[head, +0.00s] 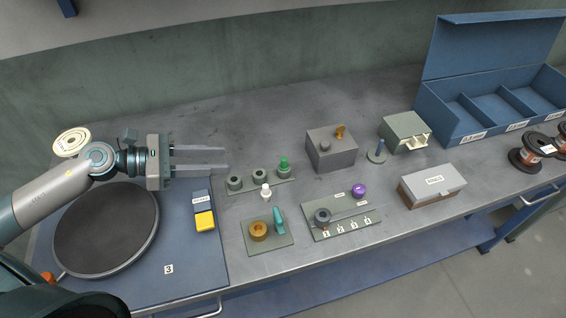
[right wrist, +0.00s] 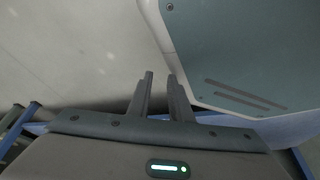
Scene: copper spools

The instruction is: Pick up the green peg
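The green peg (head: 284,163) stands upright in the right end of a grey-green holder (head: 262,188), which also has two grey ring-shaped sockets to its left. My left gripper (head: 226,158) comes in from the left in the head view. Its two long fingers are apart with nothing between them, and they point right, toward the holder and the peg, with a gap to both. My right gripper (right wrist: 160,75) shows only in the right wrist view. Its fingers are a little apart and empty, above the floor beside a grey-green panel.
A white peg (head: 266,190) stands just in front of the holder. Near it are a plate with an orange ring (head: 258,230), a numbered board with a purple knob (head: 359,190), and a grey box (head: 331,150). A dark round disc (head: 108,228) lies at left. The back table is clear.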

